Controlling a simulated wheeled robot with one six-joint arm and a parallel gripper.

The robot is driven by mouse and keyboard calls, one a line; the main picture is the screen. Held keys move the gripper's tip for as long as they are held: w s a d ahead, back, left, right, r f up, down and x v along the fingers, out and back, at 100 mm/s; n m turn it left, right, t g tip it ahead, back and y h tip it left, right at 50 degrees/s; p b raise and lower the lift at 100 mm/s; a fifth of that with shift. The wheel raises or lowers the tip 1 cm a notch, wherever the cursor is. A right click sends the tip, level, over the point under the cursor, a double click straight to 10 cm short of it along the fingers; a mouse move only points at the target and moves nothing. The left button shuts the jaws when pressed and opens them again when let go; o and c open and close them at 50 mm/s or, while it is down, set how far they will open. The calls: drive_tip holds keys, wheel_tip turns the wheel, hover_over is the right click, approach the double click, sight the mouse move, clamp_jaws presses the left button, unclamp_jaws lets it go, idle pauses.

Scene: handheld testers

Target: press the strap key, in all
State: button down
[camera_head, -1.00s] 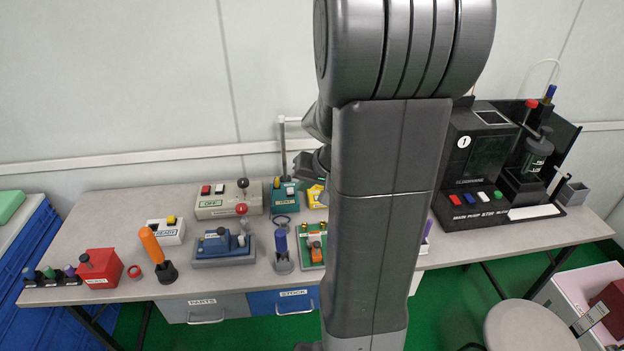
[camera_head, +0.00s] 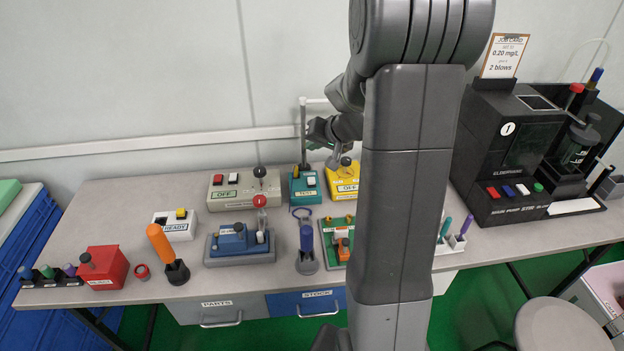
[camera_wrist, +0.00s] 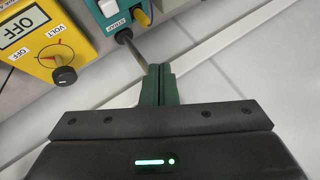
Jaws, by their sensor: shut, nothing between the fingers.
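The teal box (camera_head: 305,189) stands at the back of the bench, with a white key on top. In the wrist view the teal box (camera_wrist: 101,10) is at the top edge, cut off. Its front label (camera_wrist: 113,25) seems to read STRAP, with a white key (camera_wrist: 109,8) and a yellow part (camera_wrist: 141,18) nearby. My gripper (camera_wrist: 159,71) is shut and empty, its green fingertips apart from the box in the picture. In the head view my gripper (camera_head: 335,157) is above and behind the boxes, partly hidden by my arm.
A yellow meter (camera_head: 343,183) reading OFF stands right of the teal box; its knob (camera_wrist: 65,76) shows in the wrist view. A grey-beige box (camera_head: 230,200) is on the left. A thin post (camera_head: 303,130) rises behind the teal box. A job card (camera_head: 503,55) tops the black machine.

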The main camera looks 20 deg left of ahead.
drive_tip(key=b, duration=0.6)
hover_over(314, 181)
wheel_tip(314, 181, down, 8)
drive_tip(key=shift+r, duration=0.1)
drive_tip(key=shift+f+b, duration=0.5)
drive_tip(key=shift+f, duration=0.1)
idle(1.3)
drive_tip(key=shift+f+b, duration=0.35)
drive_tip(key=shift+b, duration=0.35)
drive_tip(key=shift+f+b, duration=0.45)
drive_tip(key=shift+b, duration=0.15)
idle(0.4)
drive_tip(key=shift+r, duration=0.1)
idle(0.3)
drive_tip(key=shift+r+p, duration=0.55)
drive_tip(key=shift+r, duration=0.3)
